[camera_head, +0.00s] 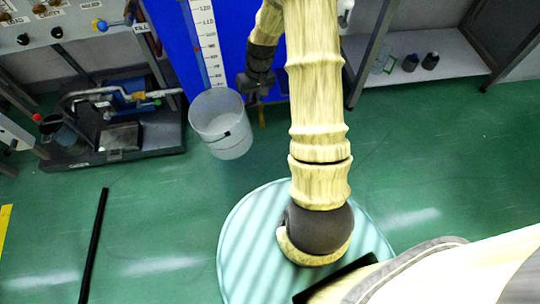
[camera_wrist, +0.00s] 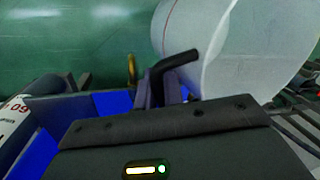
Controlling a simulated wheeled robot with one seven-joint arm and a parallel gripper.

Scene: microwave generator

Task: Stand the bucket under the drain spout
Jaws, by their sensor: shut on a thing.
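The bucket (camera_head: 221,130) is a whitish, translucent tub in front of the blue panel, below the measuring scale. It looks upright in the head view, and I cannot tell whether its base touches the floor. My gripper (camera_head: 257,92) is at its right side. In the wrist view the bucket (camera_wrist: 240,45) fills the upper right, and my gripper (camera_wrist: 166,88) is shut on its dark bent handle (camera_wrist: 177,62). A brass-coloured curved piece (camera_wrist: 131,68) shows left of the fingers; I cannot tell whether it is the drain spout.
A blue-bodied pump on a dark base (camera_head: 130,140) stands to the left. A black bar (camera_head: 94,245) lies on the green floor. A shelf with small bottles (camera_head: 430,61) is at the upper right.

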